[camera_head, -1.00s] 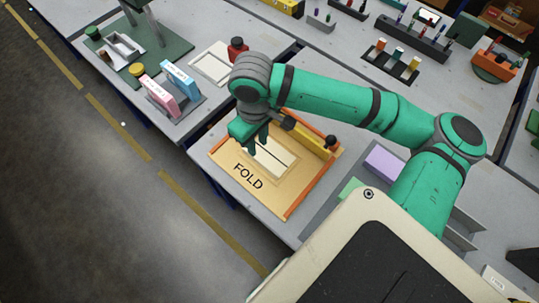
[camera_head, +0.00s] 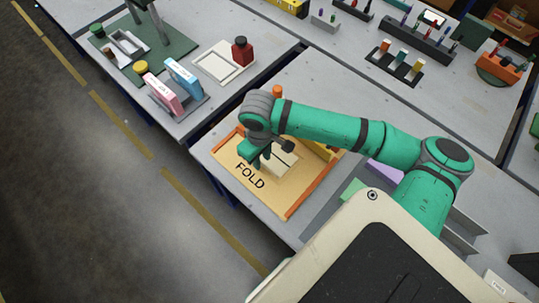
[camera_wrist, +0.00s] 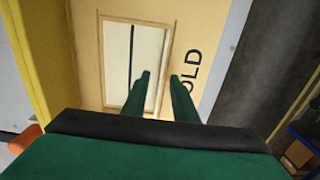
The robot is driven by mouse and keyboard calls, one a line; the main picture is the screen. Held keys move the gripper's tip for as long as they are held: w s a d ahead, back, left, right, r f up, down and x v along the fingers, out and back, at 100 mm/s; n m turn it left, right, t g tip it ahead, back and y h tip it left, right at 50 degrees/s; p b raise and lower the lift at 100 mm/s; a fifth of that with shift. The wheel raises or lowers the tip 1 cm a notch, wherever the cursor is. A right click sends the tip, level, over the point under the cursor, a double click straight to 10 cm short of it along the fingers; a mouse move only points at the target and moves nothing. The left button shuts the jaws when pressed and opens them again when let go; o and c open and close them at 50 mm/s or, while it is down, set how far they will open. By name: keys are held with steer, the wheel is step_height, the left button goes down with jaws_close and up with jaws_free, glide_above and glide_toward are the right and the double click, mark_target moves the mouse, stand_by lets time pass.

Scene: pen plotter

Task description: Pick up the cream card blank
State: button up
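The cream card blank (camera_head: 284,160) lies flat in the recess of the tan board marked FOLD (camera_head: 232,161), partly hidden by my arm in the head view. In the wrist view the card (camera_wrist: 117,55) is a pale rectangle with a dark line along it, inside a tan frame. My gripper (camera_head: 261,158) is open, pointing down over the board beside the lettering. In the wrist view its two fingers (camera_wrist: 160,78) stand apart with nothing visibly held, one over the card and one near the frame's right side. I cannot tell whether they touch anything.
An orange rail (camera_head: 305,195) edges the board's right side, and a yellow bar (camera_head: 322,150) stands at its back. Pink (camera_head: 163,96) and blue (camera_head: 183,78) boxes stand on the far left table. A lilac block (camera_head: 384,172) lies right of the board.

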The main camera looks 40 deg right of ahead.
steer(key=shift+f, duration=0.1)
jaws_close()
stand_by(0.3)
